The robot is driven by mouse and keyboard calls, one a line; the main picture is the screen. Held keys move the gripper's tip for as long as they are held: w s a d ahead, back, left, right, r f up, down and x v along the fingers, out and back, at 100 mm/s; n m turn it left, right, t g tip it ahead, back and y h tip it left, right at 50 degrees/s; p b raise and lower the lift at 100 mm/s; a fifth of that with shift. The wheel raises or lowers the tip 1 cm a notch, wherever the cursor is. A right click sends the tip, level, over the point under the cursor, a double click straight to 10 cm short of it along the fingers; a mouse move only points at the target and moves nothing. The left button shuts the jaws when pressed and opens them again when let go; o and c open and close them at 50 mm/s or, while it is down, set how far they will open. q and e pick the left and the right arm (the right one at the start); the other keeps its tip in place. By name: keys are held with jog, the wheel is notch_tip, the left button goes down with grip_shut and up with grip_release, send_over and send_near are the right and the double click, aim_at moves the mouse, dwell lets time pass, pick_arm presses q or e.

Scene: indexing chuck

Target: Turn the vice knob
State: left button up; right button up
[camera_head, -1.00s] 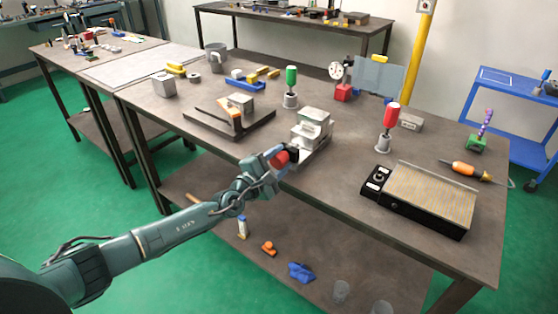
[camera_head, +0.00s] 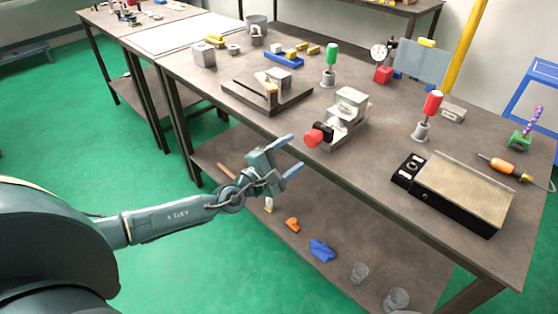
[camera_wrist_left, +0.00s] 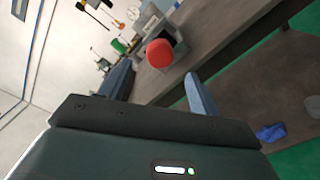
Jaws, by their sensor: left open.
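The vice (camera_head: 345,117) is a grey metal block at the front edge of the table. Its red knob (camera_head: 317,136) faces the front left on a black collar. In the left wrist view the red knob (camera_wrist_left: 160,53) shows ahead of the fingers, with the grey vice (camera_wrist_left: 165,22) behind it. My left gripper (camera_head: 292,155) is open and empty. It is in front of the table edge, a little below and left of the knob, apart from it. My right gripper is not in either view.
On the table (camera_head: 270,125) a flat plate with a block (camera_head: 268,92) lies left of the vice. A green-handled tool (camera_head: 331,62) stands behind and a red-handled tool (camera_head: 428,112) right of it. A black-framed plate (camera_head: 460,190) lies at the right. A lower shelf (camera_head: 240,195) holds small parts.

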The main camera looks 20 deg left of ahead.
pick_arm(q)
jog(key=v, duration=0.4)
jog(key=shift+s, duration=0.15)
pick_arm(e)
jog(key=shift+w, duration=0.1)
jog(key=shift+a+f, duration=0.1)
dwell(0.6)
